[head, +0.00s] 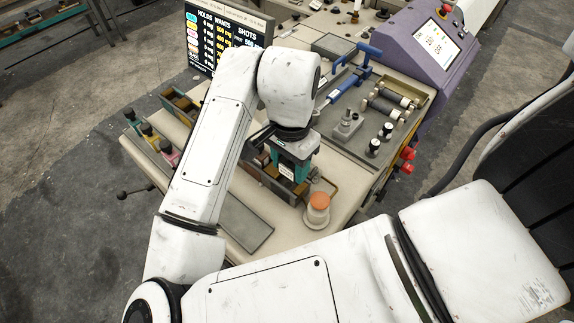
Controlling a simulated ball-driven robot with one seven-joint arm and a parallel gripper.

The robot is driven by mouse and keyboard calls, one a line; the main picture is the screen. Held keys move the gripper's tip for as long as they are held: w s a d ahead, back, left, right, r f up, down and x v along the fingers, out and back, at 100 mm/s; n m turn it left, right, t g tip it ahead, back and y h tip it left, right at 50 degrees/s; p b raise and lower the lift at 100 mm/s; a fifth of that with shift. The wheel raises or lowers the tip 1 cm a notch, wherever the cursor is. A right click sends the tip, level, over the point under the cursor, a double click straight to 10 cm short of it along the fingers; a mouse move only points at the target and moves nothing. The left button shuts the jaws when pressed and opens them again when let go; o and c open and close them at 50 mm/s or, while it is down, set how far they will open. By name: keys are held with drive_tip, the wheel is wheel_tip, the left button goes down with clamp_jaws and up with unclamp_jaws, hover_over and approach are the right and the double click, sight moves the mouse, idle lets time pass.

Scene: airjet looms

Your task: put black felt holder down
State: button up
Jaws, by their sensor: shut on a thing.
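My gripper (291,172) points down over the cream-topped bench, at the right end of a row of open trays. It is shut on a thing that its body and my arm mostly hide. I take this to be the black felt holder, but its shape and its contact with the surface below cannot be made out. Several small holders with dark tops stand at the bench's left edge: a green one (131,118), a yellow one (148,133) and a pink one (169,150).
A screen (222,42) headed HOLDS, WANTS and SHOTS stands behind my arm. An orange-topped spool (318,207) stands close to the gripper. A purple control panel (428,45) stands beyond.

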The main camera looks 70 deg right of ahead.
drive_tip(key=d+f, duration=0.1)
drive_tip(key=w+d+f, duration=0.1)
drive_tip(key=f, duration=0.1)
drive_tip(key=shift+w+d+f, duration=0.2)
drive_tip(key=shift+w+d+f+p, duration=0.1)
drive_tip(key=shift+f+p, duration=0.2)
drive_tip(key=shift+f, duration=1.35)
drive_tip(key=shift+f+b, duration=0.3)
drive_tip(key=shift+f, duration=0.05)
drive_tip(key=shift+f, duration=0.25)
drive_tip(key=o, duration=1.1)
drive_tip(key=shift+f, duration=0.15)
wheel_tip(320, 180, up, 14)
drive_tip(key=shift+f, duration=0.2)
